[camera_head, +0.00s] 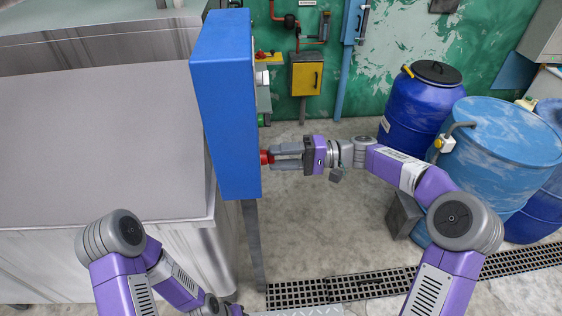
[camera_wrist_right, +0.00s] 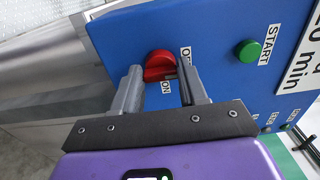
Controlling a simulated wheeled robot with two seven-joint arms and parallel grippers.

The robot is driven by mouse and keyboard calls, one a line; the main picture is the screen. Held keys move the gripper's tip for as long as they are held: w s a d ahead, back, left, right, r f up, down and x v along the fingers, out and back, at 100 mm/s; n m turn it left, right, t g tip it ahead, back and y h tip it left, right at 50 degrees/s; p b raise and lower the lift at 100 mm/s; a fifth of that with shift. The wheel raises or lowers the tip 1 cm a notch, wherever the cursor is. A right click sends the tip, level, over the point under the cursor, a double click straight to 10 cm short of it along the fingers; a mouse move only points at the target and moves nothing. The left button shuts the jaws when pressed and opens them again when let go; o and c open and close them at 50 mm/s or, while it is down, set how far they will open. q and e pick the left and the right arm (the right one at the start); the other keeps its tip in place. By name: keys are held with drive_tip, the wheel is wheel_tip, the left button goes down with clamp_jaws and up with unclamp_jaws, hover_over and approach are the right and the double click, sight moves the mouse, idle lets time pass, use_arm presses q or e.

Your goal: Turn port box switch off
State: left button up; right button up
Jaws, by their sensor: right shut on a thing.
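The blue port box (camera_head: 225,100) stands upright on a grey post at the centre left, and its panel fills much of the right wrist view (camera_wrist_right: 120,35). The red switch (camera_head: 264,157) sticks out low on the box's right side. In the right wrist view the red switch (camera_wrist_right: 158,65) lies at the fingertips, with ON and partly hidden OFF labels beside it. My right gripper (camera_head: 275,157) reaches in from the right and is shut on the red switch. My left arm is folded at the bottom left; its gripper is not visible.
A green START button (camera_wrist_right: 248,52) is on the same panel. A large grey metal machine (camera_head: 100,140) stands left of the box. Blue drums (camera_head: 490,150) stand at the right. A yellow box (camera_head: 306,75) hangs on the green wall. The floor between is mostly clear.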

idle(0.5)
drive_tip(key=o, duration=1.1)
drive_tip(key=shift+c, duration=0.2)
drive_tip(key=d, duration=0.7)
drive_tip(key=shift+d+p, duration=0.3)
drive_tip(key=shift+p, duration=0.1)
